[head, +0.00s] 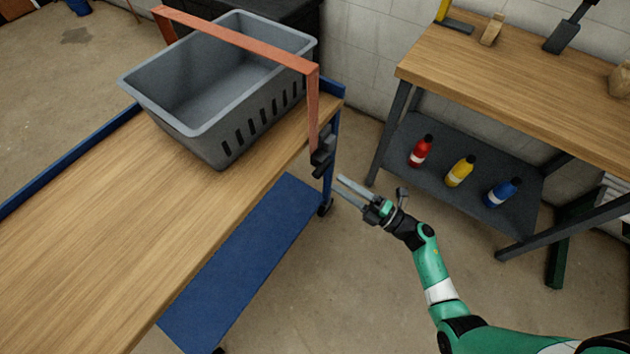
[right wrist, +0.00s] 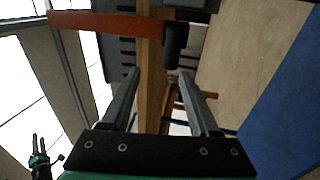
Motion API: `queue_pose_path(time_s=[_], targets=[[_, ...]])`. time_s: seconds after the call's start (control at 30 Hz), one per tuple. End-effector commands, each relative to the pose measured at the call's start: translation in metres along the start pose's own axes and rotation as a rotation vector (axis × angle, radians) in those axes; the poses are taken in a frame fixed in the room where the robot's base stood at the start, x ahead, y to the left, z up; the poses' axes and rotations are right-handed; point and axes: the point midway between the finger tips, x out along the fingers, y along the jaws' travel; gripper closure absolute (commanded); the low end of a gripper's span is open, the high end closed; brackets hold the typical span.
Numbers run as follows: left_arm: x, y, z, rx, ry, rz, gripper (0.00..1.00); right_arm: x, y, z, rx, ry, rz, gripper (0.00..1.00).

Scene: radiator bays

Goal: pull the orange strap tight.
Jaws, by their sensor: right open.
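The orange strap (head: 235,38) runs over the top of a grey crate (head: 262,130) and hangs down its right side. It ends at a dark buckle with a handle (head: 322,152) at the edge of the cart. My right gripper (head: 338,185) is open and empty, just right of and below the buckle, apart from it. In the right wrist view the strap (right wrist: 95,21) crosses the top, and the dark handle (right wrist: 175,42) lies beyond and between the open fingers (right wrist: 157,76). My left gripper (right wrist: 38,138) shows tiny at the lower left there, too small to judge.
The crate stands on a wooden-topped cart (head: 95,225) with a blue lower shelf (head: 245,265). A workbench (head: 500,80) stands at the right, with red (head: 420,151), yellow (head: 460,171) and blue (head: 502,192) bottles on its lower shelf. Bare floor lies between cart and bench.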

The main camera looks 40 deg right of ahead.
Motion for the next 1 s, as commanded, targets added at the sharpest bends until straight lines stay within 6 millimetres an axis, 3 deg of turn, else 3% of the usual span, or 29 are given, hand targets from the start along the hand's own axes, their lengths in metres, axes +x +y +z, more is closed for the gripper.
queue_pose_path(time_s=[0.03,0.07,0.37,0.8,1.0], targets=[[-0.014,0.0,0.013,0.0,0.001,0.0,0.5,-0.008,-0.02,0.004,0.001,-0.016,-0.003,0.38],[-0.016,0.0,0.014,0.0,0.001,0.0,0.5,-0.01,-0.022,0.006,0.001,-0.022,-0.003,0.38],[-0.016,0.0,0.014,0.0,0.002,0.0,0.5,-0.004,-0.019,0.01,-0.003,-0.029,-0.001,0.38],[-0.038,0.0,0.035,0.0,0.001,0.0,0.5,0.084,-0.021,0.012,-0.004,-0.026,0.002,0.38],[-0.041,0.0,0.038,0.0,0.001,0.0,0.5,0.104,-0.019,0.013,-0.003,-0.029,0.0,0.38]])
